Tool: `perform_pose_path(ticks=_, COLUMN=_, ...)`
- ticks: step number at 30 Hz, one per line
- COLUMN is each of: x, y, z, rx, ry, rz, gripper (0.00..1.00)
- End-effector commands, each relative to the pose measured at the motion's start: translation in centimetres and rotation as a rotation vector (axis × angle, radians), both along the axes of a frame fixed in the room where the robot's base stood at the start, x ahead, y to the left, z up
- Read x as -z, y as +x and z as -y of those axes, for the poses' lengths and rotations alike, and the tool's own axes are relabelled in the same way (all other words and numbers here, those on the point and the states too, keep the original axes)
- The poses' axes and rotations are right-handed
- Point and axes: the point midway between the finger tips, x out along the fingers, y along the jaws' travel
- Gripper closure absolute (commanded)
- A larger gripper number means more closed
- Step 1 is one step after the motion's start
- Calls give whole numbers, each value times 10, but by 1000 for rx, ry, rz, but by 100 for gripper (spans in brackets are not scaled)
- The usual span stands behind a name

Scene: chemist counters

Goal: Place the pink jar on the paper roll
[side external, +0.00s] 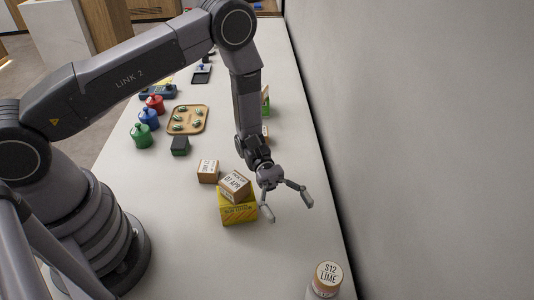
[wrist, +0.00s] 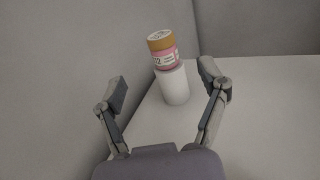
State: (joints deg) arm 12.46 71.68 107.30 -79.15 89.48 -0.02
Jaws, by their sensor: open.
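The pink jar (wrist: 165,58) has an orange-brown lid and a white label band. In the wrist view it stands on top of the white paper roll (wrist: 174,87), leaning slightly in the picture. In the side view the jar's lid (side external: 328,272), marked S12 LIME, shows at the bottom right; the roll beneath it cannot be made out there. My gripper (side external: 289,208) is open and empty, its fingers spread. It is apart from the jar, farther back along the counter. In the wrist view the jar and roll show beyond and between the open fingers (wrist: 165,92).
A wall borders the right.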

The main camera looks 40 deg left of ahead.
Motion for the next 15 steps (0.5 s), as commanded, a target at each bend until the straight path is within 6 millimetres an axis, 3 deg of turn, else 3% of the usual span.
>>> perform_pose_path(ticks=7, x=-98, y=-5, z=-32, rx=184, ry=85, rz=315, gripper=27)
perform_pose_path(ticks=15, x=-195, y=-47, z=-103, rx=411, ry=331, rz=815, gripper=27)
